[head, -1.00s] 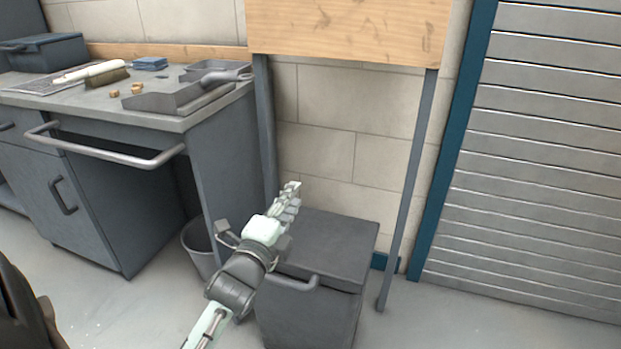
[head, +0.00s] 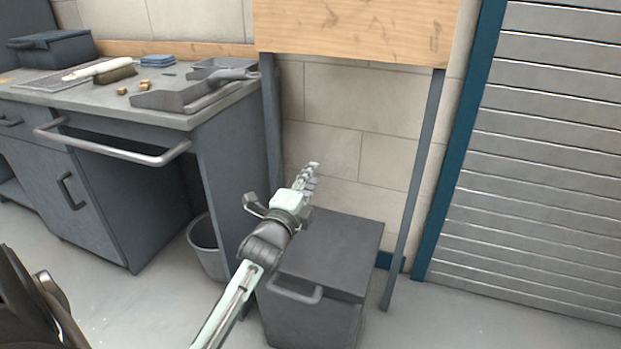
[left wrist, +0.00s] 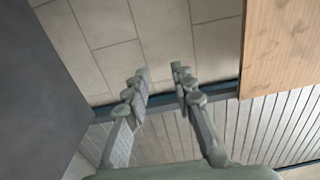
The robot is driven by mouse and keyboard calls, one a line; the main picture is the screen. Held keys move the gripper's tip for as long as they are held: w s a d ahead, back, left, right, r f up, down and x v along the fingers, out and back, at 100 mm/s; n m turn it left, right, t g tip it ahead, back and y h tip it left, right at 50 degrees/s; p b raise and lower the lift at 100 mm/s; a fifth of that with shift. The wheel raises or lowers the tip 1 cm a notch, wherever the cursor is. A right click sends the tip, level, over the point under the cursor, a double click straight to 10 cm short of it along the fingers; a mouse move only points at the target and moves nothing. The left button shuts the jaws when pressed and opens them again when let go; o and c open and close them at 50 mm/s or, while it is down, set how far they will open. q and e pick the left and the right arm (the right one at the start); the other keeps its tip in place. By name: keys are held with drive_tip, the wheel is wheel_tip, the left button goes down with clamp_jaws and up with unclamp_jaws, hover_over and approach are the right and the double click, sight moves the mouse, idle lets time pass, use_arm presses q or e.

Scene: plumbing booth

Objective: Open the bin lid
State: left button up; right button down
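The bin (head: 312,314) is a dark grey box on the floor below the wooden board. Its flat lid (head: 335,255) lies closed, with a bar handle (head: 296,292) on the front. My left gripper (head: 311,172) is above the back left part of the lid, pointing up and away toward the wall. In the left wrist view its two fingers (left wrist: 160,72) are apart with nothing between them. The bin does not show clearly in the left wrist view. My right gripper is not in view.
A grey workbench (head: 160,118) with an open drawer handle (head: 112,150) stands at the left, a dustpan (head: 190,97) on top. A small waste bucket (head: 205,246) is beside the bin. Board legs (head: 415,190) stand behind it. The floor in front is clear.

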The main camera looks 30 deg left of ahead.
use_arm(q)
clamp_jaws()
drive_tip(key=shift+o, duration=0.9)
unclamp_jaws()
drive_tip(key=v, duration=1.2)
drive_tip(key=shift+d, duration=0.1)
